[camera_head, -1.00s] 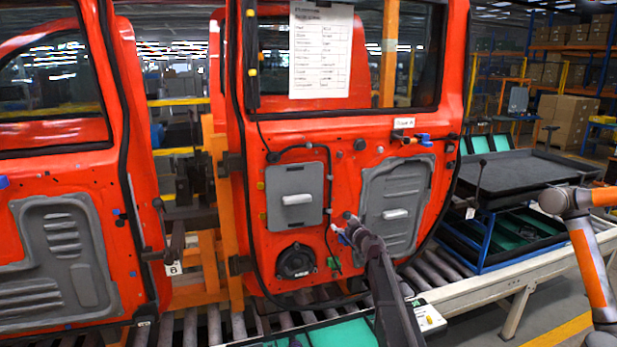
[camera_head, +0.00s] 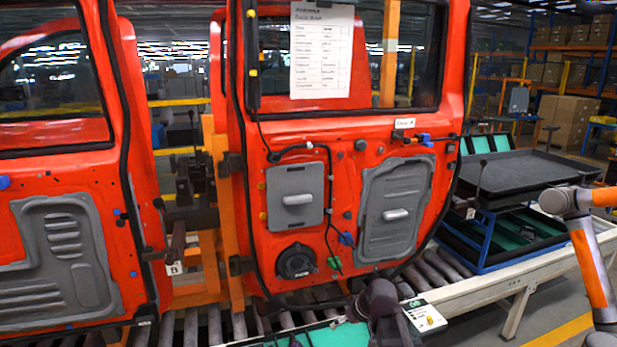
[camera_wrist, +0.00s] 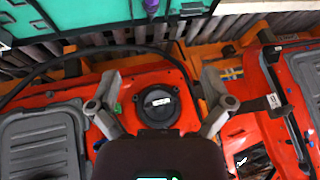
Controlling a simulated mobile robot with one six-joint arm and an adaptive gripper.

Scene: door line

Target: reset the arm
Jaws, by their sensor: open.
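My gripper (camera_wrist: 160,105) is open and empty in the wrist view, its two grey fingers spread wide. A red door panel with a round black speaker (camera_wrist: 158,103) lies beyond the fingers; I see no clear contact. In the head view, a dark part of my arm (camera_head: 380,305) shows at the bottom, in front of the lower edge of the middle red door (camera_head: 345,140). The fingers cannot be made out clearly there.
Another red door (camera_head: 130,215) hangs at the left. A roller conveyor (camera_head: 440,270) runs below, with a small white box with a yellow button (camera_head: 425,318) on its edge. An orange and grey jointed arm (camera_head: 590,265) and a black tray (camera_head: 530,172) stand at the right.

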